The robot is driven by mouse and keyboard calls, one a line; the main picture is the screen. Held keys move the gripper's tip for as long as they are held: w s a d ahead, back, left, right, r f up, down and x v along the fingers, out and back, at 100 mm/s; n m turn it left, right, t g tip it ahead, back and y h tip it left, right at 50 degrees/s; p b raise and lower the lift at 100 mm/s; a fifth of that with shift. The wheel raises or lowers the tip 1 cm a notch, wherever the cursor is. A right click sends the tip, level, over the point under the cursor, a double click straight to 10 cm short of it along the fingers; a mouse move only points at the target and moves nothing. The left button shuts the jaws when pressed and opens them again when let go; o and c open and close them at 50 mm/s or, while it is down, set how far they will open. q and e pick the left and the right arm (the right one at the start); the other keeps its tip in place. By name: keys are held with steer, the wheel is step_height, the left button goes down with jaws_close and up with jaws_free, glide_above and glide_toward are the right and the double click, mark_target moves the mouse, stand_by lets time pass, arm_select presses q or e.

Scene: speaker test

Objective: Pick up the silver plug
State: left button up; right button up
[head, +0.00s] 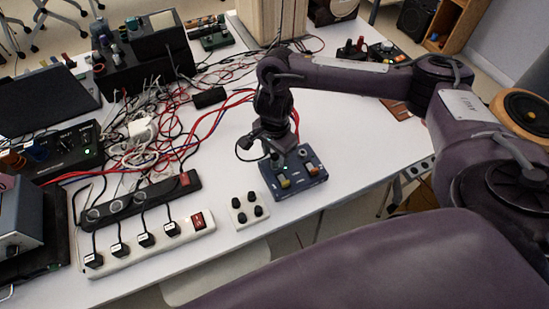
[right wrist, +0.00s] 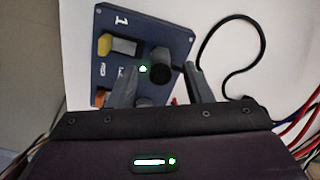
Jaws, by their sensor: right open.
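A dark blue box (head: 300,188) with several knobs or plugs stands near the table's front edge. It also shows in the right wrist view (right wrist: 178,30). My right gripper (head: 284,164) points down over this box. In the right wrist view its fingers (right wrist: 161,74) are apart, on either side of a round dark knob or plug (right wrist: 160,76); I cannot tell whether they touch it. A yellow piece (right wrist: 104,45) with a grey part beside it is left of the fingers. A small grey-silver top (head: 304,151) shows on the box in the head view. I cannot tell which piece is the silver plug.
A white box with black knobs (head: 239,218) stands left of the blue box. A white power strip (head: 185,234) and a black one (head: 160,190) lie further left. Tangled cables (head: 200,130) cover the table behind. Bare table (head: 350,140) lies to the right.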

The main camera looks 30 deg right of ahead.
mark_target(275, 155)
steer(key=shift+f, duration=1.15)
jaws_close()
steer(key=shift+r, duration=0.1)
steer(key=shift+w+r, duration=0.1)
steer(key=shift+r, duration=0.45)
step_height(275, 155, up, 19)
steer(key=p, duration=0.3)
steer(key=shift+p, duration=0.3)
steer(key=shift+f, duration=0.1)
step_height(275, 155, up, 4)
steer(key=p, duration=0.4)
steer(key=shift+p, duration=0.3)
